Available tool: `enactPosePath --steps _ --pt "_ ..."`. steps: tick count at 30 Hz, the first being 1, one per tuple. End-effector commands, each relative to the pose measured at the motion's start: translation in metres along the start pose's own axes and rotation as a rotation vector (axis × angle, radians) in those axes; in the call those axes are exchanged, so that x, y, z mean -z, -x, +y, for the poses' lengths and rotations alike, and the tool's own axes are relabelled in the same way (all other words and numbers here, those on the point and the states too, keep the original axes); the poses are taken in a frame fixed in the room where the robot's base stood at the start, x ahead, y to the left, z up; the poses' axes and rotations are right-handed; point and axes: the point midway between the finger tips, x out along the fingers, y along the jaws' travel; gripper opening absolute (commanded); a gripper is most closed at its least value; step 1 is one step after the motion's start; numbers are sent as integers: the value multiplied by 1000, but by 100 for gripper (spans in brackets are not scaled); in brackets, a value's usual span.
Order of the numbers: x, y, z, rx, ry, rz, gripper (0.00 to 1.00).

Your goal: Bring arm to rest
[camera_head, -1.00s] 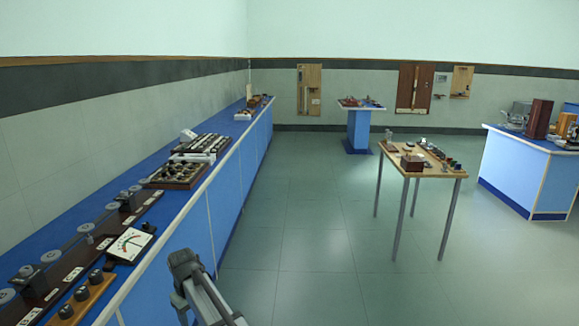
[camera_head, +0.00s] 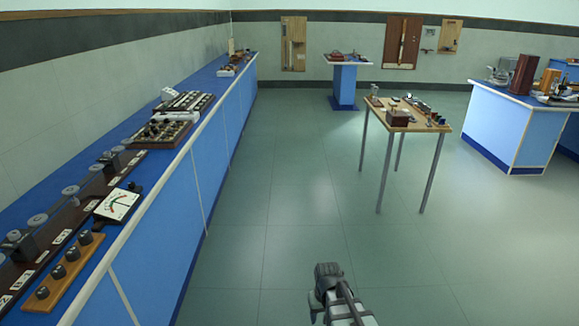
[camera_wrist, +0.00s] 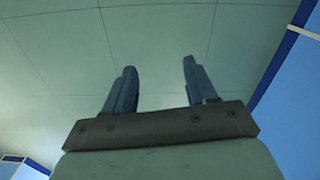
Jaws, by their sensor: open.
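My gripper (camera_wrist: 158,85) shows in the wrist view with its two fingers apart and nothing between them. Behind the fingers is only the tiled floor (camera_wrist: 150,40). In the head view my arm (camera_head: 335,290) shows at the bottom, right of centre, over open floor and apart from the benches. The fingertips are hard to make out in the head view.
A long blue bench (camera_head: 178,190) runs along the left wall, with a dial meter (camera_head: 117,205) and several knobbed boxes on it. A small wooden table (camera_head: 437,127) stands at middle right. Another blue bench (camera_head: 495,132) is at the right. The floor between is clear.

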Motion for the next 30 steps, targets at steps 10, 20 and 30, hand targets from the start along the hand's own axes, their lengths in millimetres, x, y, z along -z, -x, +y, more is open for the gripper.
enactPosePath --steps 10,20,30 --pt "-60 -17 58 -1 -167 -1 57" --pt "-97 -66 48 7 -157 -107 57" --pt "-173 -132 37 20 -157 -270 57"
